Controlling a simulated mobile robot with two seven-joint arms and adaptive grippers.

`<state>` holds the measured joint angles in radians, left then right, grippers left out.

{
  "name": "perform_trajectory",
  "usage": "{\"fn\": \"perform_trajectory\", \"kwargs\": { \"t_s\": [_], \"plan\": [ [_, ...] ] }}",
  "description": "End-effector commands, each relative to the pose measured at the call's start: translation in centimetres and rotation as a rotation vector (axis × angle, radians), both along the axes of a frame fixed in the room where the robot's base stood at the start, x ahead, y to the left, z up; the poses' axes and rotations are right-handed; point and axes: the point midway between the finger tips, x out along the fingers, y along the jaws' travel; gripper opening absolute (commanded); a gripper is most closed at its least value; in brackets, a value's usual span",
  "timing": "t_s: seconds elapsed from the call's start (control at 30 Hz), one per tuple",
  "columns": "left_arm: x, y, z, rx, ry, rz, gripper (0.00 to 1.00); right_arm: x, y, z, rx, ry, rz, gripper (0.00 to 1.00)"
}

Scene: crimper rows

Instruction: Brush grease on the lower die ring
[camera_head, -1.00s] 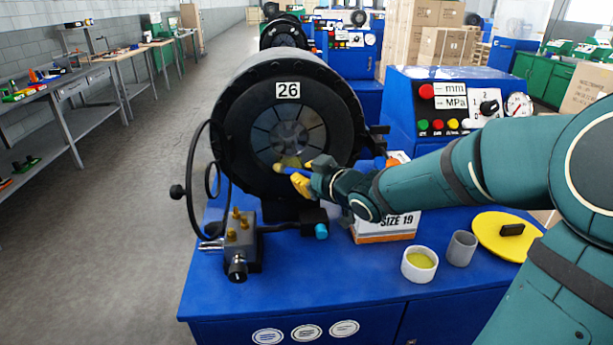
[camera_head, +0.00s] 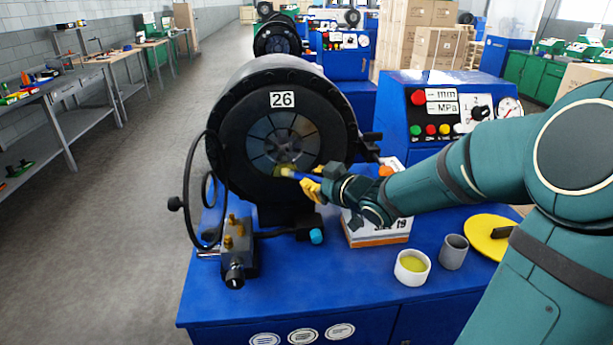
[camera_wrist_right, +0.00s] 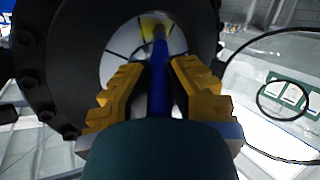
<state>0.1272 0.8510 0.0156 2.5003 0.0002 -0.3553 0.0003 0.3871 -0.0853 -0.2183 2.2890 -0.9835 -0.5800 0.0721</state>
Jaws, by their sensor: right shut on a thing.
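The black crimper head marked 26 (camera_head: 232,150) stands on the blue bench, with a ring of grey die segments (camera_head: 284,135) in its round opening. A yellow patch shows low on the die ring, around the brush's end. My right gripper (camera_head: 312,186) is shut on a blue-handled brush (camera_head: 298,175) in front of the opening. In the right wrist view the yellow fingers (camera_wrist_right: 160,72) grip the blue handle (camera_wrist_right: 158,95), and its far end reaches the yellow patch (camera_wrist_right: 151,27). I cannot tell whether the bristles touch. The grease pot (camera_head: 412,267) stands open on the bench. My left gripper is out of view.
A white box (camera_head: 378,232) lies under my right forearm. A valve block with a hose (camera_head: 238,250) stands at left. The bench's front strip is clear.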

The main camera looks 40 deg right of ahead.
Motion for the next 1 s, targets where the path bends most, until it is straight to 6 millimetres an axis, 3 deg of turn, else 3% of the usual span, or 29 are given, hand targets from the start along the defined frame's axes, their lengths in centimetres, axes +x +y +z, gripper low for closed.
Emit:
{"fn": "perform_trajectory", "kwargs": {
  "t_s": [0.63, 1.0],
  "plan": [
    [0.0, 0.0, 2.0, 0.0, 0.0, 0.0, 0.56, -1.8, -3.2, 0.0, 0.0, 0.001, 0.0, 0.0],
    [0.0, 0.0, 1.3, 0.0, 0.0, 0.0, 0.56, -1.2, -2.4, -0.2, 0.0, -0.002, 0.003, 0.0]
  ]
}}
